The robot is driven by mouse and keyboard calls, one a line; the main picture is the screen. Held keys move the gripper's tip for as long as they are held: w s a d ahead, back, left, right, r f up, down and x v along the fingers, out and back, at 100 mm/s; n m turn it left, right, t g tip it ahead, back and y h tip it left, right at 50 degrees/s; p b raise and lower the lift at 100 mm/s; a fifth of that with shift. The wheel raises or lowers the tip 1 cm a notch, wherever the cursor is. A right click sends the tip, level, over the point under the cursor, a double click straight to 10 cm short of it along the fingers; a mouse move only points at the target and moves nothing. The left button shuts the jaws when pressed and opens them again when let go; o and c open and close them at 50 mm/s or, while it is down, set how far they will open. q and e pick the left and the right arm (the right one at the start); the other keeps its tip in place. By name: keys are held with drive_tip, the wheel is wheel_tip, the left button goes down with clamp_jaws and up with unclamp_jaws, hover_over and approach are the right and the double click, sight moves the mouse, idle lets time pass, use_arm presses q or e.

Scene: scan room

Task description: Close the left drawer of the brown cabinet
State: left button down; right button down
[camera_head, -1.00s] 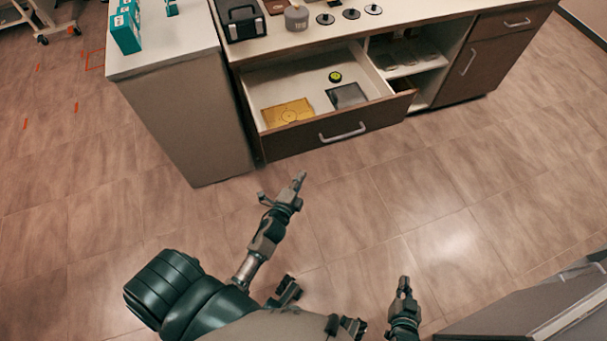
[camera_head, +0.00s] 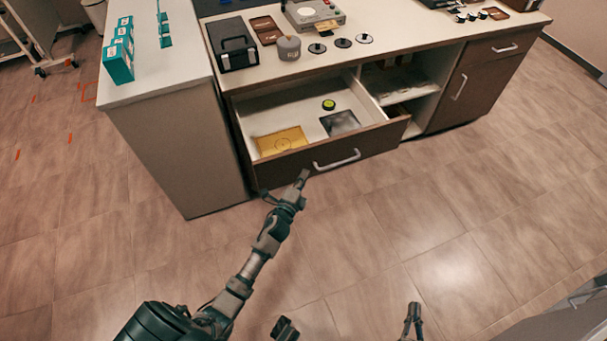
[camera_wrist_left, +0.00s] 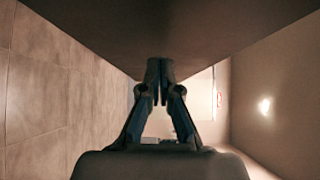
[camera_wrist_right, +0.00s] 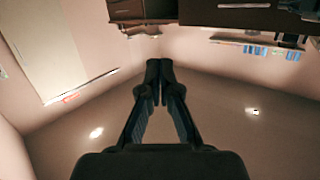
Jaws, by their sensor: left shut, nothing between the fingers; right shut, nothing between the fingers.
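The brown cabinet (camera_head: 470,85) stands ahead of me under a white top. Its left drawer (camera_head: 270,172) is pulled out, with a silver bar handle (camera_head: 337,160) on its brown front. My left gripper (camera_head: 303,176) is shut and empty, close to the drawer front, left of the handle; I cannot tell whether it touches. In the left wrist view its shut fingertips (camera_wrist_left: 160,68) lie near a large dark surface. My right gripper (camera_head: 413,310) is low in the head view, away from the cabinet. Its fingertips (camera_wrist_right: 159,68) are shut and empty in the right wrist view.
The drawer holds a yellow item (camera_head: 281,142), a dark flat item (camera_head: 340,123) and a small round green-black item (camera_head: 329,104). A side counter (camera_head: 180,150) stands left of the drawer. An open shelf (camera_head: 400,82) is to its right. The floor in front is clear.

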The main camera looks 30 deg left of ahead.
use_arm(q)
drive_tip(key=shift+w+a+f, duration=0.1)
drive_tip(key=shift+w+a, duration=0.2)
drive_tip(key=shift+a, duration=0.5)
use_arm(e)
drive_tip(key=shift+w+a+r, duration=0.1)
drive_tip(key=shift+a+r, duration=0.1)
drive_tip(key=shift+a, duration=0.25)
use_arm(q)
drive_tip(key=shift+d, duration=0.15)
use_arm(e)
drive_tip(key=shift+d, duration=0.25)
